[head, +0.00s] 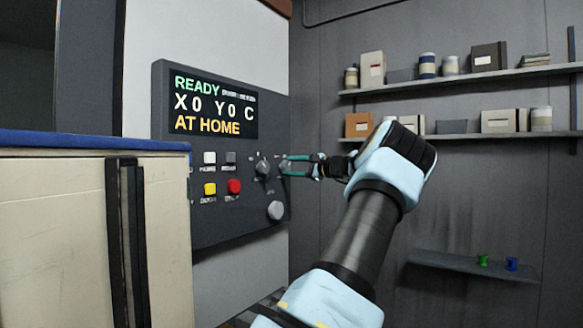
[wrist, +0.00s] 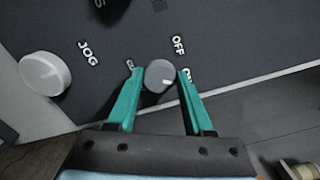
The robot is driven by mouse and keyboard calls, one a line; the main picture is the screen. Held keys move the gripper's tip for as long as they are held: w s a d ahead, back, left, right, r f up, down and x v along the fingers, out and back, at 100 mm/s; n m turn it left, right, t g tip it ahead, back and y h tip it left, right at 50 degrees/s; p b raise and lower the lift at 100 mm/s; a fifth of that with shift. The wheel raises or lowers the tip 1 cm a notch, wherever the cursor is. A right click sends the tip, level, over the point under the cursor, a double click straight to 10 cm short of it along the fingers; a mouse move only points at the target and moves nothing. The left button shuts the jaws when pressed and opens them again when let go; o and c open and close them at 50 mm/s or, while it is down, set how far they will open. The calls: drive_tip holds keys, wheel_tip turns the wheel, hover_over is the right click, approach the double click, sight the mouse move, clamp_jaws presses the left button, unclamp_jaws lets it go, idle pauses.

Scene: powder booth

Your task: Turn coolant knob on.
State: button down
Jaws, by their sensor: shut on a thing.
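The coolant knob (wrist: 160,76) is a small grey round knob on the dark control panel (head: 215,220). The label beside it is partly hidden by a finger, with OFF above right of the knob and a partly covered ON at its right. A pale pointer mark on its face points right, roughly toward ON. My gripper (wrist: 162,73) has its teal fingers on both sides of the knob, shut on it. In the head view, my gripper (head: 286,165) reaches the panel's right edge, and the knob is small and mostly hidden between the fingers.
A dark selector knob (head: 263,168) sits just left of my gripper. A pale JOG knob (wrist: 45,73) is lower on the panel. A red button (head: 234,187), a yellow button (head: 210,189) and a lit screen (head: 213,105) are farther left. Shelves (head: 460,79) hang at right.

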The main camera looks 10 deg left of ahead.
drive_tip(key=shift+c, duration=1.4)
unclamp_jaws()
drive_tip(key=b+v, duration=0.4)
drive_tip(key=v, duration=0.6)
drive_tip(key=shift+s+d+b, duration=0.15)
drive_tip(key=shift+d+b, duration=0.2)
drive_tip(key=shift+b, duration=0.05)
drive_tip(key=shift+f, duration=0.1)
